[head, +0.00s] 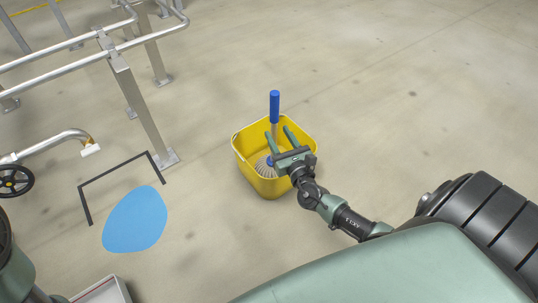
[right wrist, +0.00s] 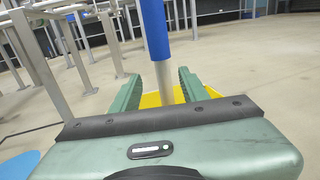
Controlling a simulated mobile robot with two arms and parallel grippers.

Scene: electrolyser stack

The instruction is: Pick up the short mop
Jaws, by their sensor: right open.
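The short mop (head: 274,106) stands upright in a yellow bucket (head: 242,158) on the floor, in the middle of the head view. It has a blue grip, a pale lower shaft and a whitish strand head inside the bucket. My right gripper (head: 279,132) is open over the bucket, its green fingers pointing at the shaft. In the right wrist view the mop's blue handle (right wrist: 154,32) rises between the two open fingers (right wrist: 160,82); I cannot tell whether either touches it. The gripper's palm hides part of the bucket. My left gripper is not in view.
Metal railings (head: 136,95) stand at the left, with a pipe and black handwheel (head: 14,181). A blue patch (head: 136,219) lies on the floor beside a black bracket-shaped line (head: 116,167). A white-edged box (head: 108,290) is at bottom left. Floor behind and right of the bucket is clear.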

